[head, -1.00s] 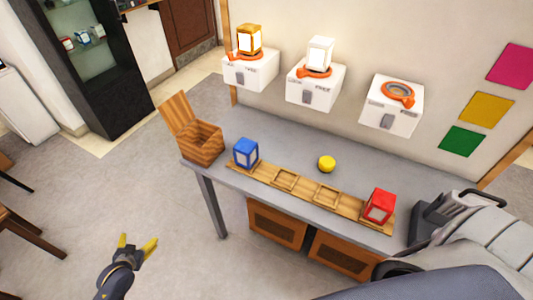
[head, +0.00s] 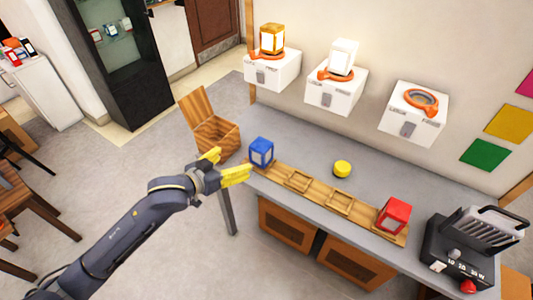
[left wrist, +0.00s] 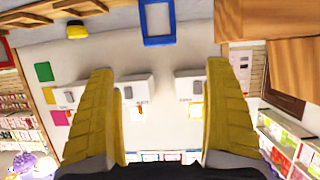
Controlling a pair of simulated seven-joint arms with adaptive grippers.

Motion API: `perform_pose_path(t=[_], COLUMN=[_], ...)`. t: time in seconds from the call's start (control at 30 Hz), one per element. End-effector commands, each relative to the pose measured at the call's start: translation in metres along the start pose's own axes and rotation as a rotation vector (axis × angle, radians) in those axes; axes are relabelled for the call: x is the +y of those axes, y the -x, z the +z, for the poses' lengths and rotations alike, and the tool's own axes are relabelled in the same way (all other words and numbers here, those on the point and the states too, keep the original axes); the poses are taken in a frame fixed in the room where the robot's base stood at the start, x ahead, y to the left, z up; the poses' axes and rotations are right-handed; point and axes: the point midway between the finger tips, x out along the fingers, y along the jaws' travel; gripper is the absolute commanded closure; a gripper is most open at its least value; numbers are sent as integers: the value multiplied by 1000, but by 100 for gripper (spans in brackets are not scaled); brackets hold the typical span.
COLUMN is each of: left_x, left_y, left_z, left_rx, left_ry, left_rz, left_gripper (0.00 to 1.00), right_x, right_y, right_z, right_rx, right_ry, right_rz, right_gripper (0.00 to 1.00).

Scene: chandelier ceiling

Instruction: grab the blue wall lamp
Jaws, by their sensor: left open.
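The blue wall lamp (head: 261,152) is a small blue-framed box with pale panels. It stands upright at the left end of a wooden tray (head: 270,174) on the grey table. In the left wrist view the blue lamp (left wrist: 158,22) shows at the top, ahead of the fingers and between their lines. My left gripper (head: 233,163), with yellow fingers, is open and empty just left of the lamp, near the table's left edge. The spread fingers also show in the left wrist view (left wrist: 160,85). My right gripper is out of view.
An open wooden box (head: 216,135) stands just behind the gripper. A red lamp (head: 393,215) sits at the tray's right end and a yellow button (head: 342,168) behind the tray. White wall mounts (head: 272,72) hang above; two hold lamps. A dark device (head: 462,250) stands at right.

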Motion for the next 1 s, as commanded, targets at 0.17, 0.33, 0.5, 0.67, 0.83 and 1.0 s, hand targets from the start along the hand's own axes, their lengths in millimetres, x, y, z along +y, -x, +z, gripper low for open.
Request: perform_pose_path(t=[0.17,0.33,0.5,0.67,0.83,1.0], left_x=[0,0,0,0,0,0], left_y=[-30,-61,-89,-107,-115,-124], left_z=[-1,-1,-1,-1,0,-1], left_rx=[1,2,2,2,1,2], left_ry=[4,4,3,3,2,2], left_rz=[-1,0,-1,0,0,-1], left_gripper=[15,15,15,15,15,15], right_x=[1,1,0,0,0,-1], right_y=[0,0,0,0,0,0], right_z=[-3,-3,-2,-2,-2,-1], right_rx=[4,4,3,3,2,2], right_ry=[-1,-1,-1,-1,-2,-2], right_rz=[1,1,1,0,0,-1], right_gripper=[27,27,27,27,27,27])
